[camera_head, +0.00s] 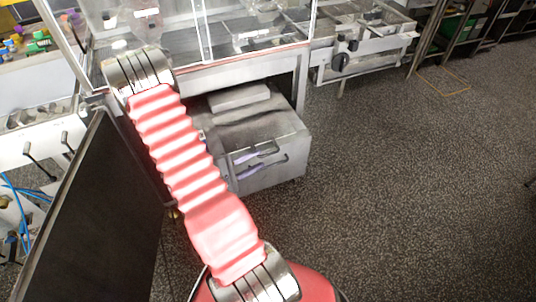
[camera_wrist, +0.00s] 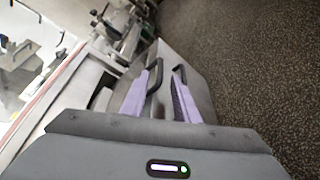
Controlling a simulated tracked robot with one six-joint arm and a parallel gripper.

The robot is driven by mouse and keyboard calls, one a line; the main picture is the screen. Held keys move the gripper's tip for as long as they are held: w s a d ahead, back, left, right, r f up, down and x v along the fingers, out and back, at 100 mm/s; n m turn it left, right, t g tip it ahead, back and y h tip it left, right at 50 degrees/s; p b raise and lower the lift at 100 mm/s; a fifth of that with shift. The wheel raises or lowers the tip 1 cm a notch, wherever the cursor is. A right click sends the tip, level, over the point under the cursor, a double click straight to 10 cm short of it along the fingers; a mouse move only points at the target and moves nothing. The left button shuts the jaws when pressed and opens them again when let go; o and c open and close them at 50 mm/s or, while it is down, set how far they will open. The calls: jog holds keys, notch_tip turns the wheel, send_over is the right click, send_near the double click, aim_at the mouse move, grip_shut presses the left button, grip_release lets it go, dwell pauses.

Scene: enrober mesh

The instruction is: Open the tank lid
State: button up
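A grey metal tank (camera_head: 290,135) stands low under the steel machine frame. A paler raised slab (camera_head: 240,97) lies on its top toward the back; I cannot tell whether this is the lid or a part of it. My gripper (camera_head: 279,152) has two purple fingers with dark tips, and shows in front of the tank's face. The fingers are apart with nothing visible between them. In the wrist view my gripper (camera_wrist: 167,72) is also open, over the tank (camera_wrist: 198,88). My arm hides the tank's left part. Whether the fingers touch the tank is unclear.
The steel machine (camera_head: 240,70) with clear panels stands above and behind the tank. A dark panel (camera_head: 95,215) stands at the left, near my arm. Speckled floor (camera_head: 420,190) is clear at the right.

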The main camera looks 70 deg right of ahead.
aim_at(268, 154)
jog(key=shift+x, duration=3.2)
jog(key=shift+c, duration=0.5)
grip_shut()
jog(key=shift+a+f, duration=0.1)
